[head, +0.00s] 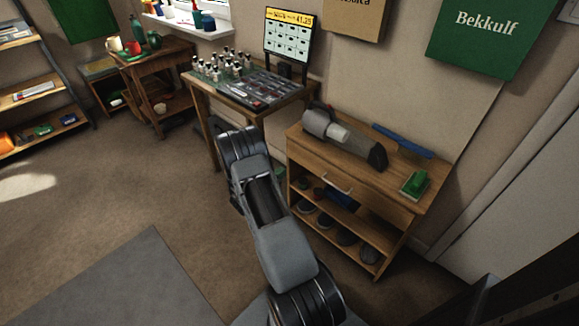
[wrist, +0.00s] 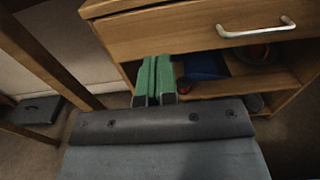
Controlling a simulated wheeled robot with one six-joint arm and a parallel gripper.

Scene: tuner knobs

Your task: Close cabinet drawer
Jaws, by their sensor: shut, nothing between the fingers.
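The wooden cabinet (head: 303,179) stands right of centre in the head view, with a drawer below its top. The drawer front (wrist: 180,28) fills the upper part of the wrist view, with a pale metal handle (wrist: 257,27) at the right. The handle also shows in the head view (head: 337,186). I cannot tell exactly how far the drawer stands out. My gripper (wrist: 153,80) has green fingers that are shut and empty, just below the drawer front's lower edge, left of the handle. In the head view my arm hides the gripper.
A handheld vacuum (head: 340,135), a blue bar (head: 403,140) and a green brush (head: 414,183) lie on the cabinet top. Open shelves below hold dark round items (head: 326,222). A table with bottles (head: 226,66) and a screen stands to the left. Floor in front is clear.

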